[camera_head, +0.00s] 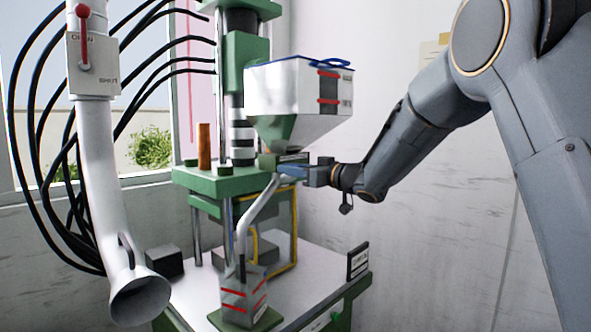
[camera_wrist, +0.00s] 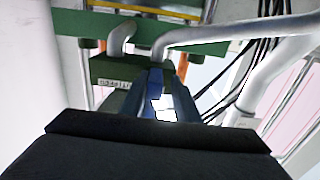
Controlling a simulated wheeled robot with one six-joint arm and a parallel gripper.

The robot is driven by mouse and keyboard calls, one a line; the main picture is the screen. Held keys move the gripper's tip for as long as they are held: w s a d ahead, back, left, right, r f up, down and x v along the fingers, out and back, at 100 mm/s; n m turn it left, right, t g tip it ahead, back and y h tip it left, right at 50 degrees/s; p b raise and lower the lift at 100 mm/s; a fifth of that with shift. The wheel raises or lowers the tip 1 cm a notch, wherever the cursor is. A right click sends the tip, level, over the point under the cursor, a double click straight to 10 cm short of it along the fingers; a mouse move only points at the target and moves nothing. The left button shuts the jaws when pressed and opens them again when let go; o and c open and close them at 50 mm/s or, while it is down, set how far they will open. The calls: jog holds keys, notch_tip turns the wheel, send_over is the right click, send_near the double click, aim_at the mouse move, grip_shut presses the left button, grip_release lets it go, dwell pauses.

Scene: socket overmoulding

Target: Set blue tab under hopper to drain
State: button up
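The white hopper (camera_head: 298,98) with red bands stands on the press, its cone narrowing to a small dark green outlet block (camera_head: 290,157). The blue tab (camera_head: 293,171) shows just under that block. My gripper (camera_head: 308,174) is at the tab from the right, touching it or nearly so. In the wrist view, the labelled green block (camera_wrist: 118,70) lies ahead, and blue surfaces (camera_wrist: 155,82) show close in front of my gripper's dark body. Blue tab and fingers are hard to separate there, so I cannot tell whether the fingers are closed on the tab.
A bent grey pipe (camera_head: 255,207) runs from below the outlet to a red-striped container (camera_head: 243,296) on the bench. The green press plate (camera_head: 228,182) is left of the outlet. A wide white duct (camera_head: 104,190) hangs at left. The wall side at right is clear.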

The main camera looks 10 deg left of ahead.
jog(key=shift+o, duration=0.3)
jog(key=shift+d, duration=0.2)
jog(key=shift+s+d, duration=0.1)
jog(key=shift+d, duration=0.15)
jog(key=b+v, duration=0.1)
jog(key=v, duration=0.6)
jog(key=shift+b, duration=0.4)
jog(key=shift+s, duration=0.1)
jog(key=s+d+f+m+h, duration=0.35)
jog(key=d+f+h, duration=0.25)
jog(key=d+f, duration=0.35)
jog(key=s+d+f+m+h, duration=0.2)
jog(key=d+f+m+h, duration=0.3)
jog(key=d+f, duration=0.4)
jog(key=s+d+f+m+g+h, duration=0.1)
jog(key=s+f+g, duration=0.4)
jog(key=s, duration=1)
jog(key=s+d+f+m+g+h, duration=0.1)
jog(key=s+f+g, duration=0.4)
jog(key=s+f, duration=0.6)
jog(key=s+d+h, duration=0.1)
jog(key=s+d, duration=0.1)
jog(key=s, duration=0.2)
jog(key=shift+s+d, duration=0.2)
jog(key=shift+s, duration=0.15)
